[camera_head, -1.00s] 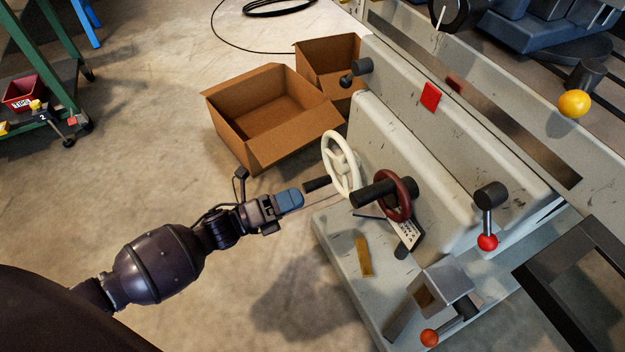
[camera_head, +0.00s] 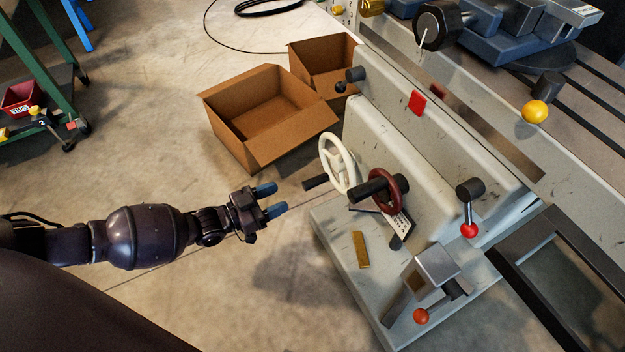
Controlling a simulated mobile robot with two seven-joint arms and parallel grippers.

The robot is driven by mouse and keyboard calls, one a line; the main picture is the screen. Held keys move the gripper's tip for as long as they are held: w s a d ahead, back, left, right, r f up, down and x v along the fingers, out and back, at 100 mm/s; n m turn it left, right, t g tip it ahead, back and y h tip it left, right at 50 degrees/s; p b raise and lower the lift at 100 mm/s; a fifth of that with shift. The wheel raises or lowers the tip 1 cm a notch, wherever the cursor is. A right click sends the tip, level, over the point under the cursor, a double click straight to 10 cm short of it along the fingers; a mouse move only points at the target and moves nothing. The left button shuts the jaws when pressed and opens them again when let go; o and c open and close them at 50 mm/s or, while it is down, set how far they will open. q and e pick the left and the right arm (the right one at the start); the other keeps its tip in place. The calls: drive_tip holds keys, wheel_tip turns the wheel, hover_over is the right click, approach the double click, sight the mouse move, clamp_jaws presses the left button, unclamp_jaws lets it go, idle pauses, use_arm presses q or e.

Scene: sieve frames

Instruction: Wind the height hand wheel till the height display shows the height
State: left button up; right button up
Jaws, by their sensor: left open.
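Two hand wheels are on the front of the grey machine: a white one (camera_head: 337,150) with a dark handle (camera_head: 316,182), and a dark red one (camera_head: 401,187) on a black shaft (camera_head: 374,188). I cannot tell which is the height wheel. A small plate with dark marks (camera_head: 398,222) sits below the red wheel; it is too small to read, and I see no clear height display. My left gripper (camera_head: 271,199) is open and empty, with its blue fingertips apart. It is left of the white wheel's handle and not touching it. My right gripper is not in view.
Two open cardboard boxes (camera_head: 243,137) stand on the floor behind the white wheel. Levers with a red knob (camera_head: 469,230) and an orange knob (camera_head: 421,316) stick out of the machine. A brass-coloured strip (camera_head: 361,250) lies on its base. The floor around my left gripper is clear.

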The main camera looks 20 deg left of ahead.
sight(304, 186)
use_arm(q)
drive_tip(key=b+x, duration=0.1)
drive_tip(key=x, duration=0.8)
drive_tip(key=shift+w+d+f+b, duration=0.1)
drive_tip(key=shift+d+f+b, duration=0.05)
drive_tip(key=shift+b, duration=0.2)
drive_tip(key=shift+w+d, duration=0.4)
drive_tip(key=shift+w, duration=0.15)
clamp_jaws()
